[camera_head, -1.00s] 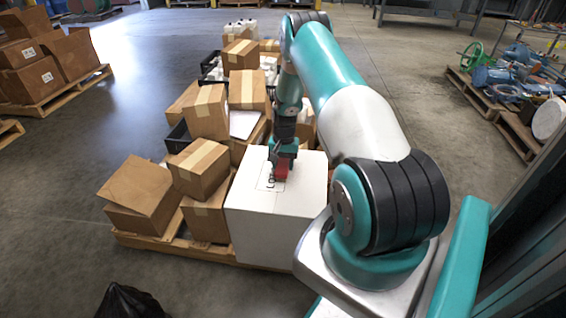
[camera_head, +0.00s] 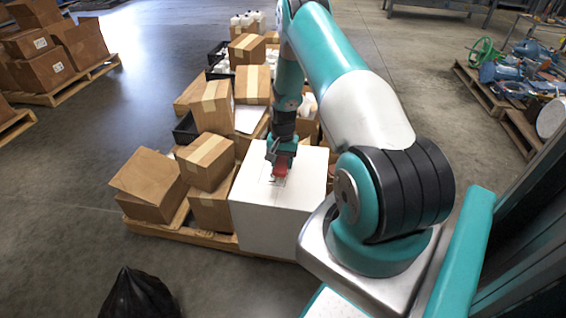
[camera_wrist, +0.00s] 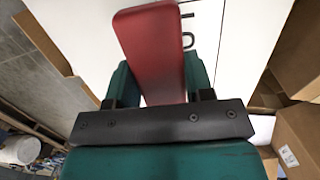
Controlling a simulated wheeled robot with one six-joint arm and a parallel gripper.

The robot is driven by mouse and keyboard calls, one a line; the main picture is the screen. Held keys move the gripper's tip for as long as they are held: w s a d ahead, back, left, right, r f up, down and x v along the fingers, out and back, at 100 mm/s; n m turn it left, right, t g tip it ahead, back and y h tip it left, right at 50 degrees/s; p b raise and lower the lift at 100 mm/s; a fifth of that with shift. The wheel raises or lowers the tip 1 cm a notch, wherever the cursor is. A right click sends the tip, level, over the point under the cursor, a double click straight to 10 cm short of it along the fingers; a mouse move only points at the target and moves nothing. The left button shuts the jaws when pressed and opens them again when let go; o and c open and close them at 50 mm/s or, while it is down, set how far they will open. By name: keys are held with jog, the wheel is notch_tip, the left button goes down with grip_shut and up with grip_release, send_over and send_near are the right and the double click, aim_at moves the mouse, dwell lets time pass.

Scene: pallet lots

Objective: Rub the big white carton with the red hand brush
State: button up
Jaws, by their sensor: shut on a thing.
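The big white carton (camera_head: 275,215) stands at the front right of the loaded pallet, with dark print on its top. My gripper (camera_head: 281,160) is above the carton's top and is shut on the red hand brush (camera_head: 281,170). In the wrist view the red brush (camera_wrist: 152,45) lies between the two fingers and points out over the white carton top (camera_wrist: 225,60). The brush is at or just above the carton top; I cannot tell if it touches. Its bristles are hidden.
Brown cartons (camera_head: 207,160) are stacked on the wooden pallet (camera_head: 185,235) left of and behind the white one. A black bag (camera_head: 138,295) lies on the floor in front. A pallet of metal parts (camera_head: 505,95) stands at the right.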

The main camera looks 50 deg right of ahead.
jog(key=shift+r+p, duration=1.3)
jog(key=shift+r, duration=0.7)
